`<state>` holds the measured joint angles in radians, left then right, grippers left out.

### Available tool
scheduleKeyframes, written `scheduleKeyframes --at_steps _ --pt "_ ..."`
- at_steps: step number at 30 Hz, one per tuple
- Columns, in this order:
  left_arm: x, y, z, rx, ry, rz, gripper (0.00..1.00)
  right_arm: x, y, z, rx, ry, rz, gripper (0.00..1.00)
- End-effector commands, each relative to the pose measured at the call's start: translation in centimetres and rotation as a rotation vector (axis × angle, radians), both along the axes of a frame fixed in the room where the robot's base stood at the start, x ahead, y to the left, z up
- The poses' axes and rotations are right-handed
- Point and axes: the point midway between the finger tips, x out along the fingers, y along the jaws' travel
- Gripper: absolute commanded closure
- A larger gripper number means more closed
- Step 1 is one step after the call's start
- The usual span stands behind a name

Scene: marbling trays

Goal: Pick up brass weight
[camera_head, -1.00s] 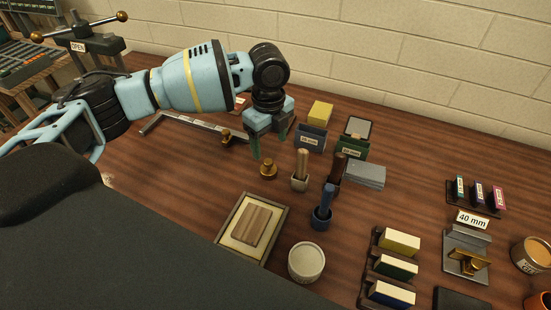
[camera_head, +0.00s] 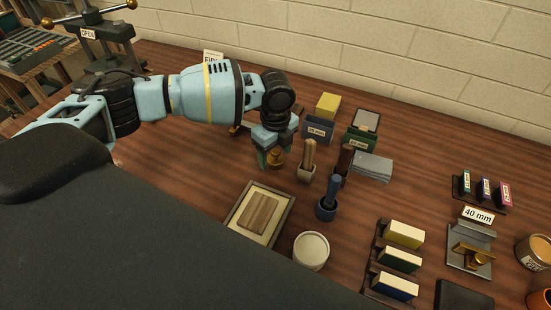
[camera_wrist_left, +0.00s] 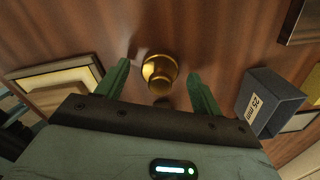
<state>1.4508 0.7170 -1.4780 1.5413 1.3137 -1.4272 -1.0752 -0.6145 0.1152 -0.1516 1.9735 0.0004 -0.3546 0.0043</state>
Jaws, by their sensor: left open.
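The brass weight (camera_head: 276,158) stands upright on the brown wooden table, a small gold knobbed piece. My left gripper (camera_head: 272,158) is lowered over it, with its green fingers on either side. In the left wrist view the brass weight (camera_wrist_left: 159,73) sits between the two open fingertips of my left gripper (camera_wrist_left: 158,75), with a gap on each side. In the head view the gripper partly hides the weight. My right gripper is not in view.
A wooden-handled tool in a pale holder (camera_head: 307,168) stands close to the right of the weight. A framed tray (camera_head: 233,218) lies in front. A grey 25 mm box (camera_wrist_left: 268,99) is near the right finger. Bare table lies to the left.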

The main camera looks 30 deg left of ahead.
Motion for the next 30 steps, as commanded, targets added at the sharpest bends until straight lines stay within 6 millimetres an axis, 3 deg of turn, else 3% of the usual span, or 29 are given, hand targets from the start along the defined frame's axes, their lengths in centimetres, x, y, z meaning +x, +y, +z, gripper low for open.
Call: scheduleKeyframes --at_steps 7,22,30 --pt "0.0 0.0 -0.13 0.0 0.0 0.0 0.33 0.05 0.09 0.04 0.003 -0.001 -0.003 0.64" --pt "0.0 0.02 -0.11 0.001 0.0 0.0 0.98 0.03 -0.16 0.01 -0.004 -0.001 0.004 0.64" --pt "0.08 0.01 0.18 -0.001 -0.003 0.001 0.98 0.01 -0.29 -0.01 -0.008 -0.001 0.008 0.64"
